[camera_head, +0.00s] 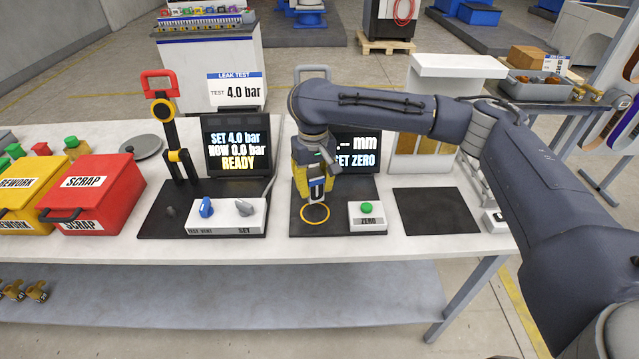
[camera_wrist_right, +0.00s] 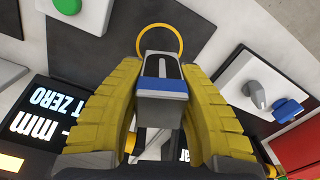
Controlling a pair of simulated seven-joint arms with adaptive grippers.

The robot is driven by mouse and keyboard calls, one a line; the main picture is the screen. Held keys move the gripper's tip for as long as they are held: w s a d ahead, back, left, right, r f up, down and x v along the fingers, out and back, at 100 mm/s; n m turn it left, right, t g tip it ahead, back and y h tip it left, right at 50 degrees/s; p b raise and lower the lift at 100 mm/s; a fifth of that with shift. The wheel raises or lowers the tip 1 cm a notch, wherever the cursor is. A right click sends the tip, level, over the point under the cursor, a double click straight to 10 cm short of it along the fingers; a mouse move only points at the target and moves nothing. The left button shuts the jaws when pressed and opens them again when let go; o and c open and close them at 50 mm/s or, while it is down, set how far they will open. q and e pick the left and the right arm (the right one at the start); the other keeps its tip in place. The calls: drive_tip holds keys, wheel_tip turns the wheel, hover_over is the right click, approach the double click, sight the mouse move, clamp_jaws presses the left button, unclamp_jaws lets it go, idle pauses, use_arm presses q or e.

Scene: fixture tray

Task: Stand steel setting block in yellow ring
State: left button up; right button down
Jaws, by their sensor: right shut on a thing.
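The steel setting block (camera_wrist_right: 160,68) is grey with a blue band and is held between the yellow fingers of my right gripper (camera_wrist_right: 160,78). In the head view the block (camera_head: 317,189) points down from the right gripper (camera_head: 316,184), roughly upright. The yellow ring (camera_head: 315,214) lies flat on a black plate (camera_head: 338,225). The block's lower end shows just behind the ring in the head view. In the wrist view it overlaps the near part of the ring (camera_wrist_right: 181,39). I cannot tell the gap in height. My left gripper is not in view.
A box with a green ZERO button (camera_head: 367,215) stands right of the ring. A display (camera_head: 361,152) stands behind. The leak tester with its knob box (camera_head: 225,217) is at the left, beside a red SCRAP bin (camera_head: 97,190). A bare dark mat (camera_head: 437,216) lies at the right.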

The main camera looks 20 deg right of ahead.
sight(315, 198)
drive_tip(key=shift+f, duration=2.3)
drive_tip(key=shift+f, duration=0.75)
idle(0.9)
drive_tip(key=shift+c, duration=1.5)
unclamp_jaws()
drive_tip(key=shift+r, duration=0.1)
drive_tip(key=shift+r, duration=3.4)
